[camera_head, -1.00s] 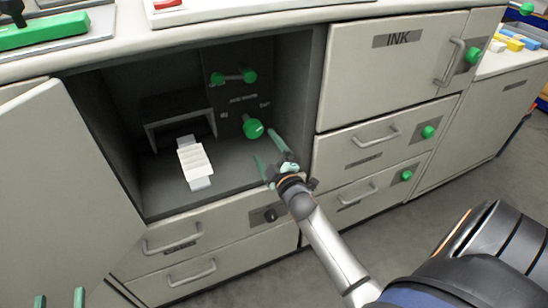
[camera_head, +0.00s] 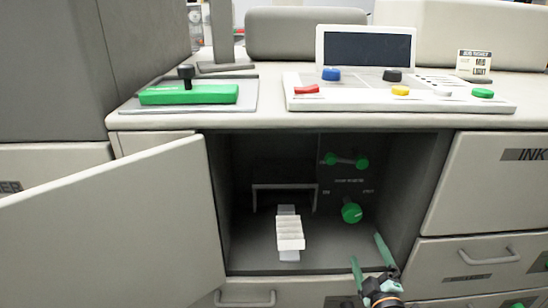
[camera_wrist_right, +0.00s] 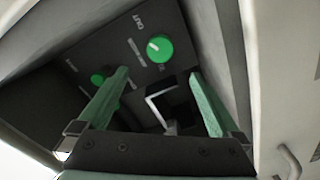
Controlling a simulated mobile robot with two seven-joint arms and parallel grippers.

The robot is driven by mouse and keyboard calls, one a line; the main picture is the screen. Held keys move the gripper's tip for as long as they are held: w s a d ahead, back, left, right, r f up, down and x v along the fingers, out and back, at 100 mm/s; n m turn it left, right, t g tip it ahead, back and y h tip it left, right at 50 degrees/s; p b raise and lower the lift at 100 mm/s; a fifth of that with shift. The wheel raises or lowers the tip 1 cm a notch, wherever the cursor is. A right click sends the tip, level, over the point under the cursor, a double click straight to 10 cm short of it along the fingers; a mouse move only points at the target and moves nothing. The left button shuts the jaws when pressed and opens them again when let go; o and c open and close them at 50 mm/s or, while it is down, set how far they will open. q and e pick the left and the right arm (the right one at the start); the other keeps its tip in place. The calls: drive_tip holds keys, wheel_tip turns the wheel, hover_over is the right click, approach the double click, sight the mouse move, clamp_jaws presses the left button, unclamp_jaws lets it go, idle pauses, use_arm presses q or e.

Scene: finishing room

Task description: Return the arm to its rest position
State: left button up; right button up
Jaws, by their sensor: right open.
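My right gripper (camera_head: 372,265) is at the bottom of the head view, at the front right of the open cabinet compartment (camera_head: 255,262). Its two green fingers are apart, with nothing between them. In the right wrist view the open fingers (camera_wrist_right: 160,100) point into the compartment, toward a dark panel with a round green knob (camera_wrist_right: 159,48). That green knob also shows in the head view (camera_head: 351,213), apart from the fingers. My left gripper is not in the head view.
A white ribbed piece (camera_head: 289,232) lies on the compartment floor before a grey bracket (camera_head: 284,187). The open door (camera_head: 110,240) fills the lower left. A closed INK door (camera_head: 490,190) and a drawer (camera_head: 480,262) are at right. A control console (camera_head: 400,92) stands on the counter.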

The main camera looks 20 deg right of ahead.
drive_tip(key=s+a+r+m+g+y, duration=0.1)
drive_tip(key=s+a+m+y, duration=0.2)
drive_tip(key=a, duration=0.4)
drive_tip(key=s+a+r+y, duration=0.1)
drive_tip(key=s+a+y, duration=0.2)
drive_tip(key=s+a, duration=0.3)
drive_tip(key=s+a+m+g+y, duration=0.1)
drive_tip(key=s+a+m+y, duration=0.15)
drive_tip(key=a, duration=0.55)
use_arm(q)
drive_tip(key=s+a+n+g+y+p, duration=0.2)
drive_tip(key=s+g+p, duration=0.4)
drive_tip(key=p, duration=1.5)
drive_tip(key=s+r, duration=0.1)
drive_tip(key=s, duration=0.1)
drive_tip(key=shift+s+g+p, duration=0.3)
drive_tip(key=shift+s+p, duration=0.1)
use_arm(e)
drive_tip(key=s+d+r+m+g+h, duration=0.1)
drive_tip(key=s+d+g+h, duration=0.1)
drive_tip(key=s+g, duration=0.4)
drive_tip(key=s, duration=0.2)
drive_tip(key=shift+s+d+m, duration=0.25)
drive_tip(key=shift+s+m, duration=0.1)
drive_tip(key=shift+s, duration=0.05)
